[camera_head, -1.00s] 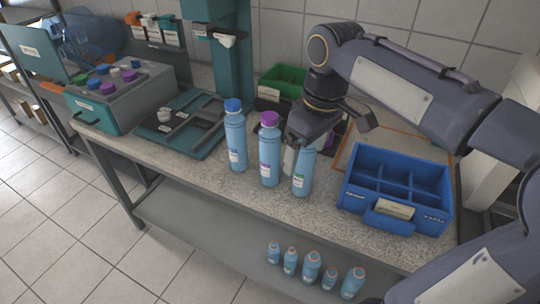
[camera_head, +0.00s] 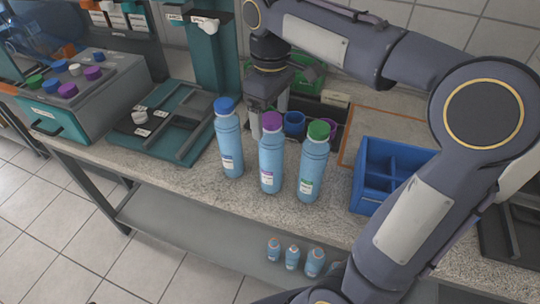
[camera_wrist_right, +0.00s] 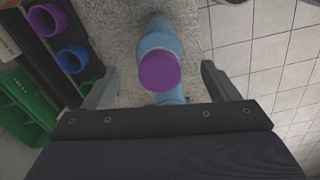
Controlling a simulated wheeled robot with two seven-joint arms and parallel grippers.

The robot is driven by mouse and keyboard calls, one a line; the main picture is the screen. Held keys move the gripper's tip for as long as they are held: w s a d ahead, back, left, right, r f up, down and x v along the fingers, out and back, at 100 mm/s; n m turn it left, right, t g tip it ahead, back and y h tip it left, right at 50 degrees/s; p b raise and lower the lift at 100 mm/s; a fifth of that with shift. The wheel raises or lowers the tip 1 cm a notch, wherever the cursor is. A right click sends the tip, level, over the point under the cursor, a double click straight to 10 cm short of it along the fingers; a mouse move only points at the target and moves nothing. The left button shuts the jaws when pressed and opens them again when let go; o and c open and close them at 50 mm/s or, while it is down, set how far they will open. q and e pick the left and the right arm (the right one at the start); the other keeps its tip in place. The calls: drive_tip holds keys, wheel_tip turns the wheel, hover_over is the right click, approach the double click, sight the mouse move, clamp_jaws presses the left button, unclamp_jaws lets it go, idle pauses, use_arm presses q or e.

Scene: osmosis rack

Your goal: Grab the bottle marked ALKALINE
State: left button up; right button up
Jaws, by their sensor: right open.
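Three blue bottles stand upright in a row on the counter: one with a blue cap (camera_head: 229,148), one with a purple cap (camera_head: 271,160) and one with a green cap (camera_head: 312,171). Each has a small label that is too small to read, so I cannot tell which says ALKALINE. My right gripper (camera_head: 268,115) is open and empty just behind the purple-capped bottle, whose top partly hides it. In the right wrist view the purple cap (camera_wrist_right: 160,72) appears between the spread fingers. My left gripper is not in view.
A blue divided crate (camera_head: 385,172) stands to the right, partly behind my arm. A teal stand (camera_head: 165,130) and a grey box with capped bottles (camera_head: 85,100) are at left. Blue and purple cups (camera_head: 294,122) sit behind. Small bottles (camera_head: 292,257) stand on the lower shelf.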

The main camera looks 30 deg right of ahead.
sight(272, 130)
wheel_tip(272, 130, down, 5)
drive_tip(key=shift+s+r, duration=0.1)
drive_tip(key=shift+r, duration=0.1)
clamp_jaws()
idle(0.5)
drive_tip(key=shift+r, duration=0.1)
